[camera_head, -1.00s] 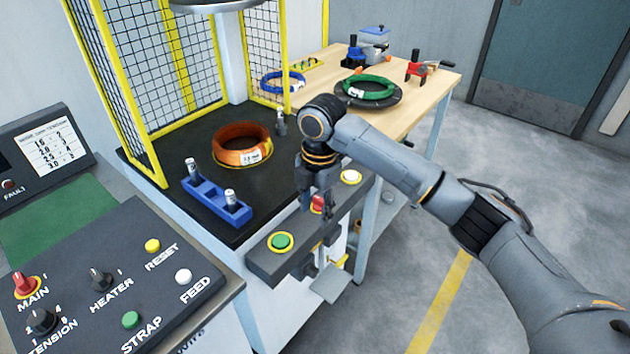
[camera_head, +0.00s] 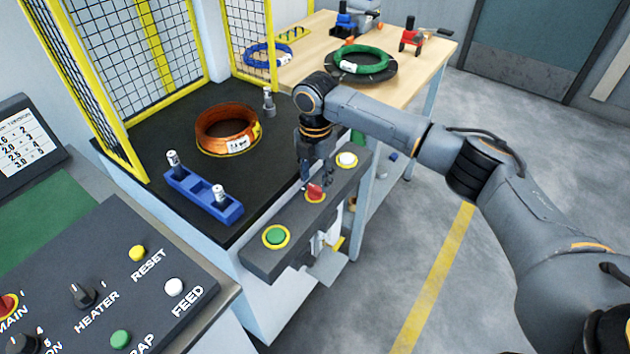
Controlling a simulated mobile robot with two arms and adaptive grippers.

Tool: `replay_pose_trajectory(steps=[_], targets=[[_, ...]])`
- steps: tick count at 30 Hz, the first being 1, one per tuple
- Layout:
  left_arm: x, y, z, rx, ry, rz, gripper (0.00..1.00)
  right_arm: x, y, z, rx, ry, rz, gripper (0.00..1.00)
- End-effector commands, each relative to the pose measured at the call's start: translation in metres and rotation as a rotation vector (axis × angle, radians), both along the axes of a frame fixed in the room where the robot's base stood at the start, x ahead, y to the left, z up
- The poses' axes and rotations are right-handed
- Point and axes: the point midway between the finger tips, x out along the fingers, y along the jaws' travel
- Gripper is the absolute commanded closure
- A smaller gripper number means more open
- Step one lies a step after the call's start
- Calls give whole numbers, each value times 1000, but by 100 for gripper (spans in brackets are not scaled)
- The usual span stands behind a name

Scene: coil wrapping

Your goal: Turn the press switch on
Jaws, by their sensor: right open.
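The press's front bar (camera_head: 258,258) carries a green button (camera_head: 275,236), a red switch (camera_head: 315,192) on a yellow ring, and a white button (camera_head: 346,160). The red switch's exact setting is too small to tell. My right gripper (camera_head: 317,184) points down just over the red switch. It is open, with its fingers close to the red knob; I cannot tell whether they touch it. My left gripper is out of view.
A copper coil (camera_head: 228,130) lies on the black press bed, with a blue holder (camera_head: 203,196) in front. Yellow-framed mesh guards (camera_head: 60,75) stand behind. A control panel (camera_head: 100,290) fills the lower left. A wooden bench (camera_head: 300,68) holds a green coil (camera_head: 361,60).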

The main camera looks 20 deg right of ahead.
Motion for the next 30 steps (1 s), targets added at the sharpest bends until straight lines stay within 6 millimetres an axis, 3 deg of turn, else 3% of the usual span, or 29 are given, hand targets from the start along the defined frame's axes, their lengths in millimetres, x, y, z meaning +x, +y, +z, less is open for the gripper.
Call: replay_pose_trajectory(steps=[6,16,22,30], targets=[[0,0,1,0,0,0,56,0,0,-21,-1,0,0,55],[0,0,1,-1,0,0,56,0,0,-24,0,-1,0,55],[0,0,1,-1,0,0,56,0,0,-24,-1,-1,0,95],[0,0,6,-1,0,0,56,0,0,-22,0,0,-21,96]])
